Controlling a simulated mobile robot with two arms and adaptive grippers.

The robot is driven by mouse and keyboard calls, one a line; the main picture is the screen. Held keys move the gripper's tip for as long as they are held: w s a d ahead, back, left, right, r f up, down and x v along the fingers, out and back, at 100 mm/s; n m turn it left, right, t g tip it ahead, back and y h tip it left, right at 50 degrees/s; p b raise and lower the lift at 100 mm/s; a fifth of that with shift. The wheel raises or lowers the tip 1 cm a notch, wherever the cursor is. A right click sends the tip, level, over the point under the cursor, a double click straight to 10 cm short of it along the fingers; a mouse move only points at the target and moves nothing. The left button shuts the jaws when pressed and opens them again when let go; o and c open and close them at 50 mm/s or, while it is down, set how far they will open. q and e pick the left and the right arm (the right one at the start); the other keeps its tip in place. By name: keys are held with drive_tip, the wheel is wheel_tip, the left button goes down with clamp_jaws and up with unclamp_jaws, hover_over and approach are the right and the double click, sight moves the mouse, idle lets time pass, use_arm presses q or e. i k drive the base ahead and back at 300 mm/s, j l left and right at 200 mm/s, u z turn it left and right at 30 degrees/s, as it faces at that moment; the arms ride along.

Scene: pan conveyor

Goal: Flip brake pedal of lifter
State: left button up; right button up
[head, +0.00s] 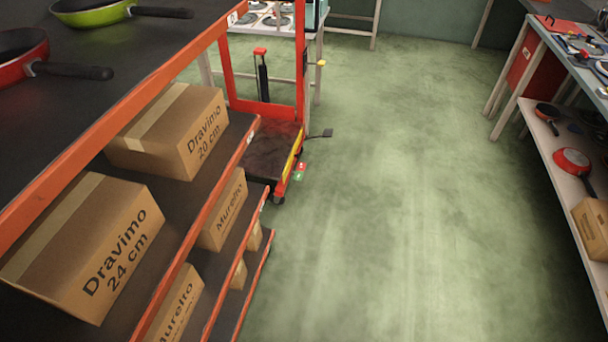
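The lifter (272,107) is a red frame with a dark platform, standing on the floor in the upper left middle, beyond the shelf rack. A small red pedal (301,166) and a small green pedal (298,177) sit close together low at its near right corner, above a caster wheel. A black foot pedal (327,133) sticks out from its right side. I cannot tell from this distance which way the pedals are tilted. The shelf rack hides the lifter's left part. Neither of my grippers is in view.
An orange-edged shelf rack (131,88) with pans and cardboard boxes (85,246) fills the left side. A workbench (573,60) with tools and a lower shelf stands at the right. The green floor (400,200) between them is clear.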

sight(300, 168)
drive_tip(key=i+l+u, duration=0.15)
drive_tip(key=u, duration=0.3)
drive_tip(key=i+l+u, duration=0.3)
drive_tip(key=u, duration=0.15)
drive_tip(key=i+l, duration=0.15)
drive_tip(key=l, duration=0.2)
drive_tip(key=i+l+u, duration=0.2)
drive_tip(key=i+l, duration=0.15)
drive_tip(key=l, duration=0.3)
drive_tip(key=i+l, duration=0.15)
drive_tip(key=l, duration=0.2)
drive_tip(key=i+l+u, duration=0.1)
drive_tip(key=l, duration=0.25)
drive_tip(key=i+l, duration=0.2)
drive_tip(key=l, duration=0.2)
drive_tip(key=i+l, duration=0.1)
drive_tip(key=l, duration=0.2)
drive_tip(key=i+l, duration=0.1)
drive_tip(key=l, duration=0.15)
drive_tip(key=i+l, duration=0.15)
drive_tip(key=l, duration=0.15)
drive_tip(key=u, duration=0.05)
